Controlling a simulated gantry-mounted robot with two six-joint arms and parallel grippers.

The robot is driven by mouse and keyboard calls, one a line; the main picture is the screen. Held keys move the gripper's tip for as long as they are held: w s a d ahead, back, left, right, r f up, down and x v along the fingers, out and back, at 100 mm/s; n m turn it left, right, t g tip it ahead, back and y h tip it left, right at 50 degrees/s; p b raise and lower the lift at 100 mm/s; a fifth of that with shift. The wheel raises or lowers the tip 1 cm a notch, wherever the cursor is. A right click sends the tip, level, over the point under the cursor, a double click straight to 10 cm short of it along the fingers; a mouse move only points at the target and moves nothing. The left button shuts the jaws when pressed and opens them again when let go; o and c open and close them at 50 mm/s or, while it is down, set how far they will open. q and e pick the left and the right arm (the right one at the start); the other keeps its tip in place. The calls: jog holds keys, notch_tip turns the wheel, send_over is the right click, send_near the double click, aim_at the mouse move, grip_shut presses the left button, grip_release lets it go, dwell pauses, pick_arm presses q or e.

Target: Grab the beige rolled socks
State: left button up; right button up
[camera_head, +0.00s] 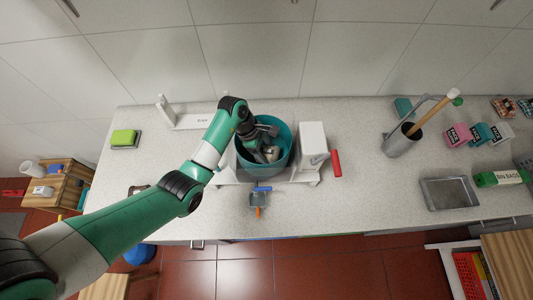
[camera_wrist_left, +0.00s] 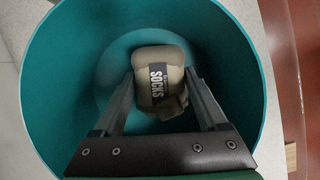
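The beige rolled socks (camera_wrist_left: 160,80), with a dark label reading SOCKS, lie inside a round teal tub (camera_wrist_left: 60,60). In the left wrist view my left gripper (camera_wrist_left: 158,88) reaches down into the tub with one finger on each side of the socks. The fingers are apart, and I cannot tell whether they touch the socks. In the head view the socks (camera_head: 271,153) show partly at the bottom of the teal tub (camera_head: 284,133), beside my left gripper (camera_head: 266,154). My right gripper is not in view.
The tub stands on a white stand (camera_head: 228,177) on the speckled counter (camera_head: 350,215). A white block (camera_head: 312,138) with a red handle (camera_head: 337,163) stands close to its right. A grey cylinder (camera_head: 403,140) holds tools further right.

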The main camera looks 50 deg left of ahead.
aim_at(267, 151)
pick_arm(q)
grip_shut()
notch_tip(267, 151, up, 10)
jog(key=shift+w+f+p, duration=0.1)
jog(key=shift+f+p, duration=0.15)
jog(key=shift+p, duration=0.5)
notch_tip(267, 151, up, 9)
jog(key=p, duration=0.7)
jog(key=shift+f, duration=0.15)
